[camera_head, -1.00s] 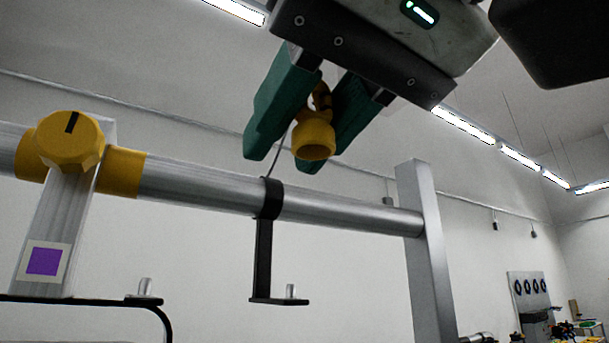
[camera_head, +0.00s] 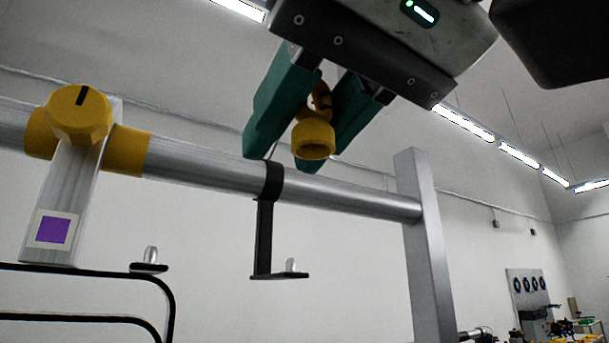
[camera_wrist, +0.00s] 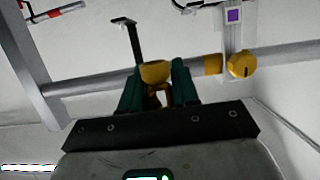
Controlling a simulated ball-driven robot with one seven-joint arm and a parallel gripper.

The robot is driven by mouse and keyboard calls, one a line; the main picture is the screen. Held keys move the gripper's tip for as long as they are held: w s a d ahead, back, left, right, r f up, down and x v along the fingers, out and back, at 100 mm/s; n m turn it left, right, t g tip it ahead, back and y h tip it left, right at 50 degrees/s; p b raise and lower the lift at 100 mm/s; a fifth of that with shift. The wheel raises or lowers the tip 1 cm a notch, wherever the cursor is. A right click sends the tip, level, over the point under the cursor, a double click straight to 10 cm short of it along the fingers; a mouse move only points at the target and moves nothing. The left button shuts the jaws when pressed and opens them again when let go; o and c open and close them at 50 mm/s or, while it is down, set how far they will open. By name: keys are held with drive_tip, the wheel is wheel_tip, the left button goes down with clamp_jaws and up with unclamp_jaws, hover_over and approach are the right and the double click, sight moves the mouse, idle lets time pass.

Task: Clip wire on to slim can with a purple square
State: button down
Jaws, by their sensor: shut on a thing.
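A silver clamp bracket (camera_head: 70,190) with a purple square (camera_head: 53,230) hangs on a metal pipe (camera_head: 350,197) at the left, below a yellow knob (camera_head: 80,115). A black curved yoke (camera_head: 90,273) lies under it; no can body is clear. The square also shows at the top of the wrist view (camera_wrist: 234,16). My gripper (camera_head: 284,160) has green fingers shut on a yellow ring-like clip (camera_head: 314,140), also in the wrist view (camera_wrist: 155,72). In the head picture it appears just above the pipe, right of the bracket. A thin wire seems to run down from it; its far end is unclear.
A black strap with a hanging L-shaped hook (camera_head: 263,235) wraps the pipe below my gripper. An upright metal post (camera_head: 425,230) stands at the pipe's right end. The space right of the hook, below the pipe, looks clear. Workshop equipment (camera_head: 535,320) is far back right.

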drive_tip(key=shift+f+b, duration=1.05)
drive_tip(key=shift+f, duration=0.15)
drive_tip(key=shift+w+a+f, duration=0.1)
drive_tip(key=shift+w+a, duration=1.1)
drive_tip(key=shift+a, duration=0.85)
drive_tip(key=shift+w+a+f, duration=0.1)
drive_tip(key=shift+w+a, duration=1.05)
drive_tip(key=shift+a, duration=0.85)
drive_tip(key=shift+w+a, duration=1.2)
drive_tip(key=shift+a, duration=0.85)
drive_tip(key=shift+f+b, duration=0.95)
drive_tip(key=shift+b, duration=0.05)
